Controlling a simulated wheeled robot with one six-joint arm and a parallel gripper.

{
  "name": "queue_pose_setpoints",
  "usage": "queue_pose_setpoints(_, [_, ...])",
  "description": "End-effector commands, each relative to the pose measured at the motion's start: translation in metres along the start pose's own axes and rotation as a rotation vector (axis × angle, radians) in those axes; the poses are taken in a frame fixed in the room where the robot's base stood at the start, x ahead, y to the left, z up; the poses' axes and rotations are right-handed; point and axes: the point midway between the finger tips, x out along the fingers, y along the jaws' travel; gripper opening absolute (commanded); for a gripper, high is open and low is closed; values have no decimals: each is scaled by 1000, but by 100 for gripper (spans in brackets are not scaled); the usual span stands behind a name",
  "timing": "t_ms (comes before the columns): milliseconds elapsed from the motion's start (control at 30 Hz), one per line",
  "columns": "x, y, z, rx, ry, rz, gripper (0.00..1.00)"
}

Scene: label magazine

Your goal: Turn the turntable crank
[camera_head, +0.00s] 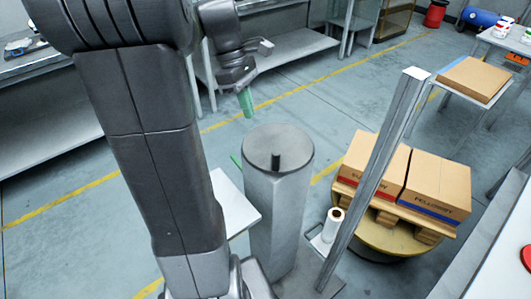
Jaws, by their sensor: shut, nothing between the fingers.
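A grey cylindrical pedestal (277,215) stands in the middle of the view. Its round top disc (262,142) carries a short dark upright handle (280,159), which looks like the crank. My gripper (248,113), with green fingers, hangs above and behind the disc's far left edge in the picture. It is shut and empty, apart from the handle. A yellow round base (395,238), which looks like the turntable, stands at the right under a wooden pallet (410,208) with cardboard boxes (438,182). The base is partly hidden by the pallet.
A slanting grey metal post (372,180) stands between the pedestal and the boxes. A small white roll (333,225) is beside it. A light panel (234,205) adjoins the pedestal's left side. A bench edge (490,255) fills the lower right. Open floor lies behind.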

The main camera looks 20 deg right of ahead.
Motion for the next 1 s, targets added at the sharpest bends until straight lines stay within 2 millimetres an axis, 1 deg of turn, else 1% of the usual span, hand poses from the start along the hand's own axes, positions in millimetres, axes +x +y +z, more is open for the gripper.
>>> queue_pose_setpoints(33, [3,2,-6,56,-10,2,0])
queue_pose_setpoints(233, [-2,2,-15,257,-48,4,0])
queue_pose_setpoints(400, [-4,1,-17,327,-62,6,0])
queue_pose_setpoints(533, [5,1,-16,335,-64,6,0])
queue_pose_setpoints(667, [27,0,-14,334,-65,3,0])
queue_pose_setpoints(800, [58,0,-12,333,-66,2,0])
queue_pose_setpoints(1000, [99,0,-10,333,-64,3,0])
